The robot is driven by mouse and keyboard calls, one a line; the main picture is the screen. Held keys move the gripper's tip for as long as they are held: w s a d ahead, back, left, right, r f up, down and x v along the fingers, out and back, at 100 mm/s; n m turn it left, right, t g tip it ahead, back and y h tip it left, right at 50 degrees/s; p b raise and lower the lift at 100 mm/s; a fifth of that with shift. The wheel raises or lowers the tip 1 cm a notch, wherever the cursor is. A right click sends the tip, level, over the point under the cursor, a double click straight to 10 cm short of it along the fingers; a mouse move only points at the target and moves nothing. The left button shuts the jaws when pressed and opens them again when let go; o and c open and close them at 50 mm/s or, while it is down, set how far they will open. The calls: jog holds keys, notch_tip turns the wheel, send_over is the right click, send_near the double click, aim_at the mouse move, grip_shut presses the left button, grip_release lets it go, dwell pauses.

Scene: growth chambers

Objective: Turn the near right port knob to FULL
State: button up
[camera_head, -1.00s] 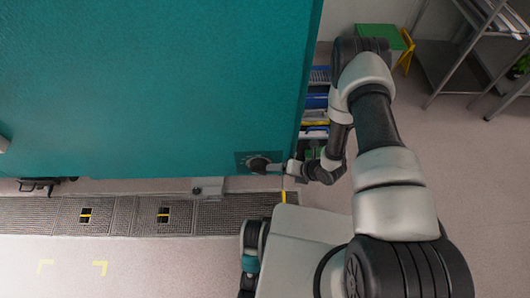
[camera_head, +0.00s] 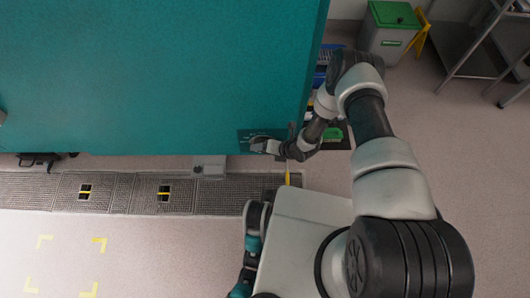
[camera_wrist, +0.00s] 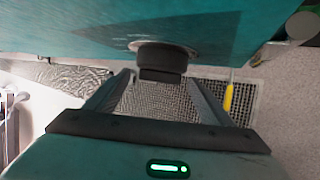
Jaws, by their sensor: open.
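The port knob (camera_wrist: 162,62) is a dark round knob on a light ring, set on a dark plate in the teal chamber wall. In the wrist view it stands just beyond and between the two fingers of my gripper (camera_wrist: 155,88), which are spread apart. I cannot tell whether the fingers touch it. In the head view the dark plate (camera_head: 247,135) is at the wall's lower right corner, and my gripper (camera_head: 270,146) reaches it from the right, covering part of the knob. The knob's markings and setting are not readable.
The teal chamber (camera_head: 150,75) fills the upper left. A floor grating (camera_head: 120,190) runs below it. A grey box (camera_head: 209,166) sits at the wall's lower edge. A green-lidded bin (camera_head: 392,30) and metal shelving (camera_head: 470,50) stand back right. The floor at right is clear.

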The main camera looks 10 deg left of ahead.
jog(key=shift+x, duration=0.85)
jog(key=shift+c, duration=0.4)
jog(key=c, duration=0.8)
jog(key=shift+d+y, duration=0.1)
jog(key=shift+y, duration=0.2)
jog(key=y, duration=0.2)
jog(key=shift+d+f+m+g+y, duration=0.2)
jog(key=shift+f+m+g+y, duration=0.1)
jog(key=shift+m+y, duration=0.1)
jog(key=shift+d+f+m+y, duration=0.15)
jog(key=shift+m+y, duration=0.25)
jog(key=shift+y, duration=1.2)
jog(key=shift+w+y, duration=0.15)
jog(key=shift+y, duration=0.15)
